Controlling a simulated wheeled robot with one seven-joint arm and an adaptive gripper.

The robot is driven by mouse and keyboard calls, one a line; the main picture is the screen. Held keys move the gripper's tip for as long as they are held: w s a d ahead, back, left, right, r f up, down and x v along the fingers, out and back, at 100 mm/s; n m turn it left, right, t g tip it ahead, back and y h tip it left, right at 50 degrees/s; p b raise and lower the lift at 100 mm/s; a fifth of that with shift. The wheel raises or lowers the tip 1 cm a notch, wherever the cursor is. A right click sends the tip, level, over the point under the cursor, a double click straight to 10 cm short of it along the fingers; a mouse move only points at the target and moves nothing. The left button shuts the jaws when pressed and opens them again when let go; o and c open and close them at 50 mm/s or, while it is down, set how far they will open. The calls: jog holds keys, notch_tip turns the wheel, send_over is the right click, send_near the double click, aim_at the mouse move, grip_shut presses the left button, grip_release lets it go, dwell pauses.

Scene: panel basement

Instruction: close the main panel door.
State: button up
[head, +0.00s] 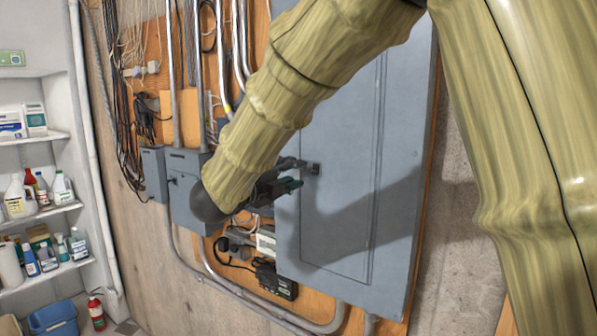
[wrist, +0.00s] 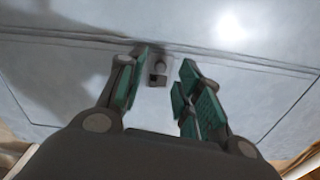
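The main panel (head: 345,190) is a large grey metal box on the wall, with a broad flat door (head: 336,225). The door looks nearly flush with its frame; I cannot tell whether it is fully shut. A small dark latch (head: 313,168) sits near the door's left edge. In the wrist view the latch (wrist: 158,70) shows beyond the fingertips, close to the left finger. My gripper (head: 297,174) is at the door's left edge, by the latch. Its green-padded fingers (wrist: 166,62) are apart with nothing between them. I cannot tell whether a fingertip touches the door.
Smaller grey boxes (head: 188,185) and conduits (head: 243,45) are left of the panel. A black device (head: 275,281) and a pipe (head: 250,300) run below.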

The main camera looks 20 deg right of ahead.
jog(key=v, duration=0.8)
jog(key=shift+s+a, duration=0.15)
jog(key=shift+a, duration=0.05)
